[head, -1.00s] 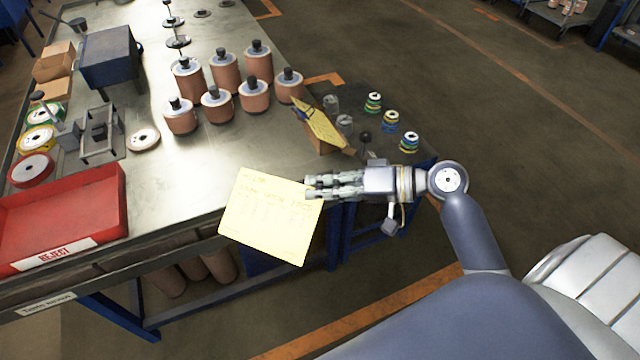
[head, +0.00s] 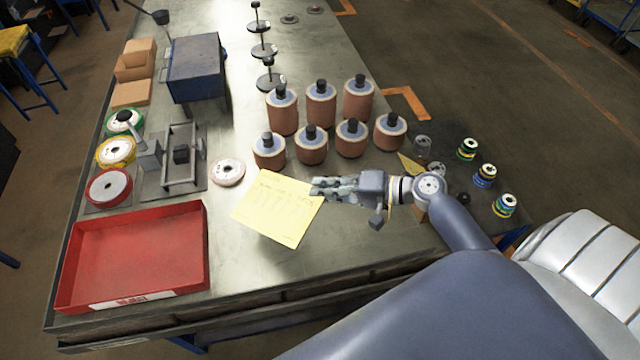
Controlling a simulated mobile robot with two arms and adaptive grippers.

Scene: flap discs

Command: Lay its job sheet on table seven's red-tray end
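My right gripper (head: 318,188) is shut on the right edge of a yellow job sheet (head: 278,207) with faint handwriting. The sheet shows over the metal table (head: 235,262), right of the red tray (head: 135,258). It looks held above the top, but its exact height is hard to tell. The red tray is empty and sits at the table's near left corner, with a white label on its front. My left gripper is not in view.
Several copper-coloured flap rolls (head: 311,146) stand behind the sheet. A white-faced disc (head: 227,172), a metal fixture (head: 182,160) and coloured discs (head: 108,187) lie behind the tray. Bare tabletop lies between tray and sheet. Small coloured spools (head: 484,177) stand at the right.

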